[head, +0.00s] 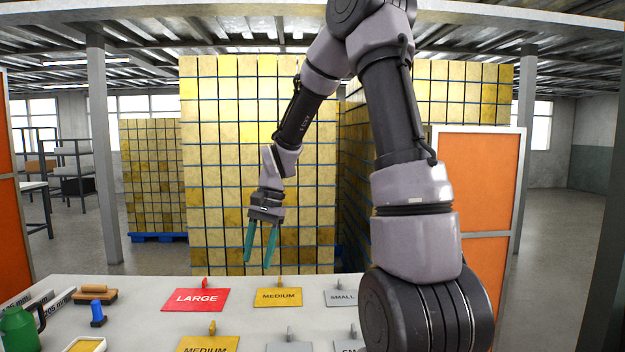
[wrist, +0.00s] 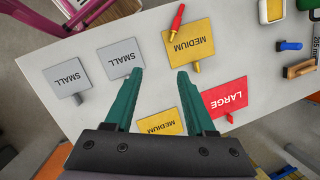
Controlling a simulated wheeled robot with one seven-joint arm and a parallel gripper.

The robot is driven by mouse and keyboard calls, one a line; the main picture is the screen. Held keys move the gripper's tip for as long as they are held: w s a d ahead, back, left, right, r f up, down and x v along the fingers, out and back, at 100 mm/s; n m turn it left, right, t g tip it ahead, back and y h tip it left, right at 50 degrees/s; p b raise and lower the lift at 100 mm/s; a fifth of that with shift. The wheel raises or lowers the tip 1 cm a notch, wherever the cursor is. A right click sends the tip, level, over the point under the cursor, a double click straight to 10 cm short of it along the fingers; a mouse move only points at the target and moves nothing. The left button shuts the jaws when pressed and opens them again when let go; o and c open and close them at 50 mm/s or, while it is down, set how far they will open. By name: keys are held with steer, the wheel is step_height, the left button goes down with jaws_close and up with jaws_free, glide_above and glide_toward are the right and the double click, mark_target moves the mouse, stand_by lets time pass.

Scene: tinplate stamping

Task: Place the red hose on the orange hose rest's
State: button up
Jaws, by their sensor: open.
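My gripper (head: 257,263) is open and empty, pointing down above the far part of the table in the head view. It also shows in the wrist view (wrist: 160,72), with its two green fingers apart. A slender red piece with a brass-coloured end (wrist: 178,17) lies by the edge of a yellow MEDIUM plate in the wrist view, beyond the fingertips. It may be the red hose; I cannot tell for sure. It cannot be made out in the head view. I cannot identify an orange hose rest in either view.
The table (head: 135,325) holds a red LARGE plate (head: 195,299), yellow MEDIUM plates (head: 278,298) and grey SMALL plates (head: 340,299). A green can (head: 18,330), a brush (head: 96,294) and a blue-handled tool (head: 97,313) stand at the left. Stacked yellow blocks (head: 215,130) rise behind.

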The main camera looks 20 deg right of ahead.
steer(key=s+d+r+n+t, duration=0.2)
steer(key=s+d+r+t, duration=0.1)
steer(key=s+r, duration=0.4)
steer(key=s+d+r+n+t+h, duration=0.1)
steer(key=s+d+r+t, duration=0.3)
steer(key=s+r, duration=0.4)
step_height(320, 180, up, 5)
steer(key=shift+s+f+n+t, duration=0.1)
steer(key=shift+s+n+t, duration=0.2)
steer(key=shift+n+t, duration=0.25)
steer(key=shift+s+d, duration=0.15)
steer(key=shift+s, duration=0.15)
steer(key=c, duration=0.4)
steer(key=shift+o, duration=0.2)
